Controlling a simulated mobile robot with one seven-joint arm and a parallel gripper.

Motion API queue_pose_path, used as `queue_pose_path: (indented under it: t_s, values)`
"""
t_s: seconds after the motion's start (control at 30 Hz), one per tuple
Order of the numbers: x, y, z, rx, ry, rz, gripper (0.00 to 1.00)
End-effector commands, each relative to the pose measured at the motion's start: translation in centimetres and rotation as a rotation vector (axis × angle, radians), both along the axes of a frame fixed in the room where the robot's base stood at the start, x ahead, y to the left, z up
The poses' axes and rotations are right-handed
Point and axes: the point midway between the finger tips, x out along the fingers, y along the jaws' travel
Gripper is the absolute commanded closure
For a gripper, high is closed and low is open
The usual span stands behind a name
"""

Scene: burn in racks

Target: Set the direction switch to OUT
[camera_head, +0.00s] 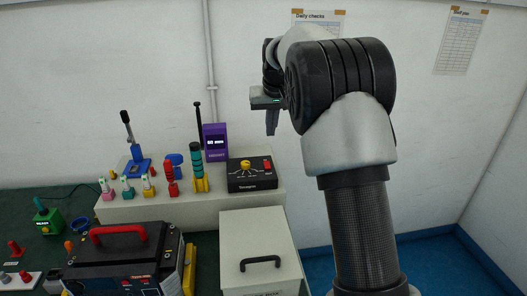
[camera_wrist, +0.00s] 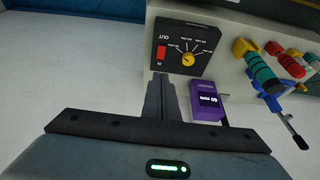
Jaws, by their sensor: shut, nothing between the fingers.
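The black control box (camera_head: 252,175) stands on the pale bench ledge, with a yellow knob and a red switch on its face. In the wrist view the box (camera_wrist: 205,68) appears upside down. Its red direction switch (camera_wrist: 161,52) sits between the lettering OUT and a shorter label that is hard to read. The switch (camera_head: 267,164) is tiny in the head view, and its set position is unclear. The yellow dial knob (camera_wrist: 188,59) is beside it. My gripper (camera_head: 271,132) is shut and empty, pointing down above the box and apart from it. Its fingers (camera_wrist: 161,82) show just below the box in the wrist view.
A purple display unit (camera_head: 215,142) stands behind and left of the box. Yellow-and-teal (camera_head: 197,166) and red (camera_head: 170,175) levers stand to the left. A pale cabinet (camera_head: 258,225) with a black handle is in front. The air above the box is free.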

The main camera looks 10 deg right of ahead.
Motion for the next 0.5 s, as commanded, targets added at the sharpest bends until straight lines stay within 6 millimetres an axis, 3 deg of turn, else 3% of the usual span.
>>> queue_pose_path:
  t_s: [0.5]
  values:
    - [0.87,0.1,-0.94,-0.003,0.003,0.003,1.0]
